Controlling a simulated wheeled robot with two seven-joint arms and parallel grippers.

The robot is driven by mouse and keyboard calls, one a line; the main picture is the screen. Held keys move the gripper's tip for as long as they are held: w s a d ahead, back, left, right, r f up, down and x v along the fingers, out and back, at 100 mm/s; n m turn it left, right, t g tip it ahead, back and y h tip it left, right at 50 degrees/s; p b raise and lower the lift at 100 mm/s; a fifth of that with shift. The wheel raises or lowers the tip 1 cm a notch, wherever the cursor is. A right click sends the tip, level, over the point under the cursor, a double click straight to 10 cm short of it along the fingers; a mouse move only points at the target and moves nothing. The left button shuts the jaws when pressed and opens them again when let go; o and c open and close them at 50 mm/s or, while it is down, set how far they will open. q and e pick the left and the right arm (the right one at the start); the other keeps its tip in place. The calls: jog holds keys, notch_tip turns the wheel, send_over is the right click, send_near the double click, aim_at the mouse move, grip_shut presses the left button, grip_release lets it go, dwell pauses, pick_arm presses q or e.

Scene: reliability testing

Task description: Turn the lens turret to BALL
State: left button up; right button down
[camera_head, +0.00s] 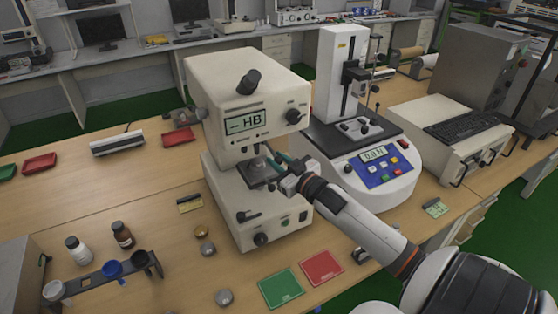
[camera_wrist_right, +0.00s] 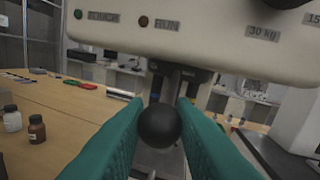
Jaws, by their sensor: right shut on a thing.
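The cream hardness tester (camera_head: 235,95) stands on the wooden bench, and its screen (camera_head: 244,120) reads "HB" after an arrow. My right gripper (camera_head: 274,160) reaches in from the right under the tester's head. Its green fingers (camera_wrist_right: 161,128) are shut on a black ball knob (camera_wrist_right: 160,125), which shows between them in the right wrist view. A dark column or turret part (camera_wrist_right: 178,82) is behind the knob under the head. I cannot read which position the turret is in. My left gripper is not in view.
A force tester (camera_head: 372,165) with a blue panel stands close on the right, beside my right arm. Green (camera_head: 281,289) and red (camera_head: 321,267) pads lie in front. A rack with cups (camera_head: 85,283) and two bottles stand at the front left.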

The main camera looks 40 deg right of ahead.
jog(key=shift+a, duration=0.1)
jog(key=c, duration=1.5)
grip_release()
jog(key=shift+c, duration=0.2)
jog(key=shift+o, duration=1.4)
jog(key=shift+w+f, duration=0.1)
jog(key=shift+w, duration=0.15)
jog(key=s+b, duration=0.2)
jog(key=s, duration=1)
jog(key=shift+a+b, duration=0.25)
jog(key=shift+b, duration=0.05)
jog(key=shift+f, duration=0.1)
